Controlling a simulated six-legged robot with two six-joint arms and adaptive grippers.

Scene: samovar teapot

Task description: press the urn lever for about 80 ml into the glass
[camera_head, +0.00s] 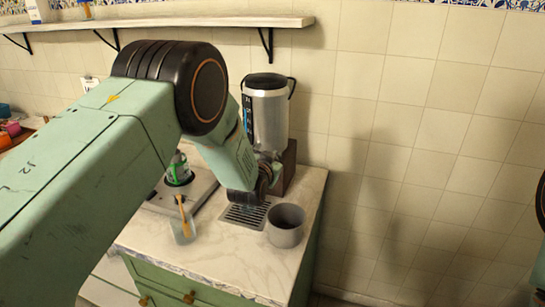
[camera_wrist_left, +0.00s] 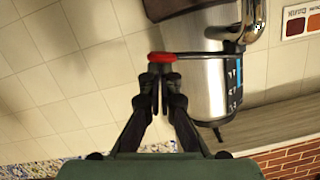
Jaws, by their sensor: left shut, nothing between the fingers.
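The urn (camera_head: 268,118) is a steel cylinder with a black lid, standing at the back of the counter against the tiled wall. In the left wrist view the urn (camera_wrist_left: 197,85) fills the middle, turned in the picture, with its red-tipped lever (camera_wrist_left: 162,57) in front. My left gripper (camera_wrist_left: 162,78) is shut and empty, its fingertips right at the red tip; I cannot tell whether they touch. In the head view my left gripper (camera_head: 264,178) is at the urn's front, partly hidden by my arm. A clear glass (camera_head: 183,232) with a wooden stick stands at the counter's front left.
A grey cup (camera_head: 286,226) stands right of the drip grate (camera_head: 246,215), near the counter's right edge. A wall shelf (camera_head: 180,23) runs above. The wall right of the counter is bare.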

